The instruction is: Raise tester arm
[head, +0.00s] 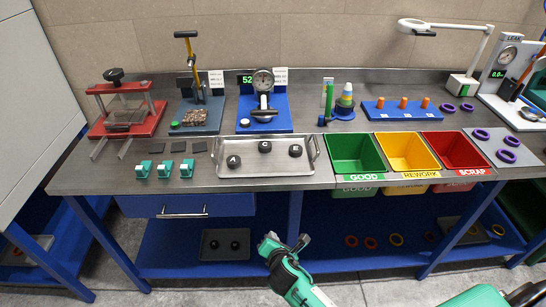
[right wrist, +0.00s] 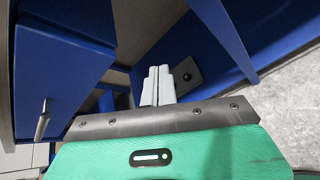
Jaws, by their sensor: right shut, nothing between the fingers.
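Several devices stand along the back of the steel workbench (head: 300,183), and I cannot tell for sure which one the task's tester arm belongs to. A blue-based gauge tester (head: 263,123) has a round dial and a dark lever low at its front. At the far right, a leak tester (head: 503,62) has a dial and an orange-handled lever. My right gripper (head: 285,243) is in front of the bench, below its top and touching nothing. Its fingers (right wrist: 158,84) are together and empty.
A steel tray (head: 265,169) with lettered dark pucks lies at the front edge. Green (head: 355,153), yellow (head: 408,152) and red (head: 455,151) bins hang beside it. A red press (head: 125,108) stands left. A drawer (head: 185,205) and blue lower shelf (head: 340,245) are near my gripper.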

